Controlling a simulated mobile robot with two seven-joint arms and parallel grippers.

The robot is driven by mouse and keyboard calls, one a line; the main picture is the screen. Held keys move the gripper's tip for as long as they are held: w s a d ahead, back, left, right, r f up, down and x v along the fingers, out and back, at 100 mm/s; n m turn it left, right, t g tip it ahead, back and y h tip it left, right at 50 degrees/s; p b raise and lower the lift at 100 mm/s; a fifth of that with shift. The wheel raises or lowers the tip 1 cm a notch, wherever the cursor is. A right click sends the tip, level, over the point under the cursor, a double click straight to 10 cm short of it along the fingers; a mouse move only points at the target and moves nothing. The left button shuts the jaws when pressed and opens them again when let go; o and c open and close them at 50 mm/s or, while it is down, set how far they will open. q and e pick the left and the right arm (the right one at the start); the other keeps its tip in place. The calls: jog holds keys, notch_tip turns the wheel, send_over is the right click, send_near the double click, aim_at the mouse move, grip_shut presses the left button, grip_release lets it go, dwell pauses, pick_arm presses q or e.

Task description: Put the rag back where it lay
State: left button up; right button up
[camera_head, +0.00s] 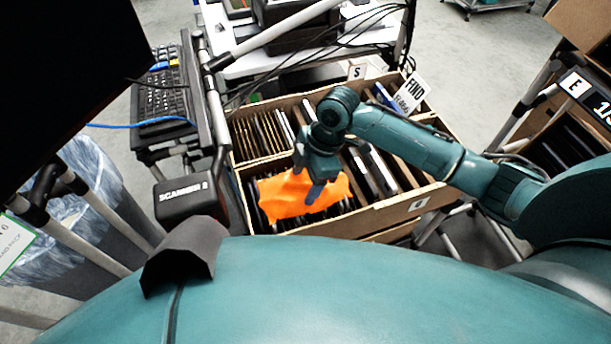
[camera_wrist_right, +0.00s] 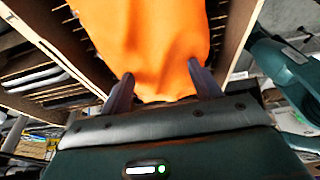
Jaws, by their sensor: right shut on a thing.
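The orange rag (camera_head: 303,194) hangs from my right gripper (camera_head: 312,182) over the near-left part of the carton, above a row of dark upright items. In the right wrist view the rag (camera_wrist_right: 155,45) fills the top middle, between the two fingers of my right gripper (camera_wrist_right: 164,90). The right gripper is shut on the rag. Whether the rag's lower edge touches the items under it I cannot tell. My left gripper is not in view.
The divided carton (camera_head: 395,212) holds several upright flat items. A black box marked SCANNER 2 (camera_head: 187,199) stands to its left, near a keyboard (camera_head: 160,100). A bagged bin (camera_head: 85,205) is at far left. Another carton (camera_head: 570,140) is at right.

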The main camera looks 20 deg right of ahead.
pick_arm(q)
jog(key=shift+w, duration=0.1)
pick_arm(e)
jog(key=o, duration=0.9)
jog(key=shift+f, duration=0.1)
pick_arm(q)
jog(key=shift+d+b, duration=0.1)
jog(key=shift+b, duration=0.4)
pick_arm(e)
jog(key=v, duration=1.2)
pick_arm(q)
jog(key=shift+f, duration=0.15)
